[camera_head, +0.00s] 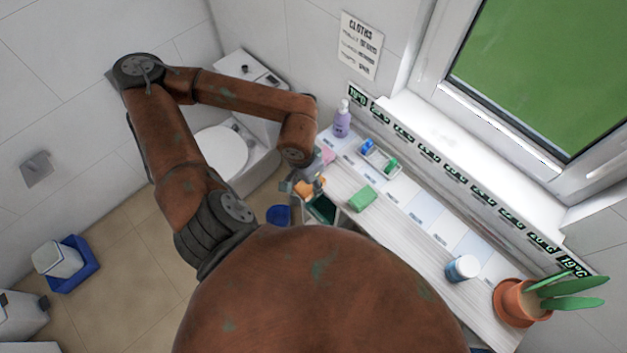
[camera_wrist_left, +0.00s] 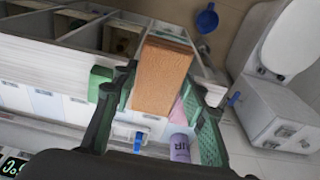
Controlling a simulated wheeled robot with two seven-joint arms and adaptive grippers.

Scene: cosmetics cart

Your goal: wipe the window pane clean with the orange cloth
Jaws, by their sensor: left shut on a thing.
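The orange cloth (camera_head: 308,188) is a folded block in my left gripper, above the left end of the white counter. In the left wrist view the cloth (camera_wrist_left: 162,75) sits between the two green fingers of my left gripper (camera_wrist_left: 160,100), which is shut on it. The window pane (camera_head: 545,70) is a green panel in a white frame at the upper right of the head view, well away from the cloth. Its upper and right parts run out of the picture. No marks on it are clear to me. My right gripper is in neither view.
On the counter (camera_head: 440,225) are a green cloth (camera_head: 362,198), a pink cloth (camera_head: 326,157), a purple bottle (camera_head: 342,122), a small tray with blue and green items, and a blue-white jar (camera_head: 463,268). A potted plant (camera_head: 518,300) stands at the right end. A toilet (camera_head: 222,150) stands left.

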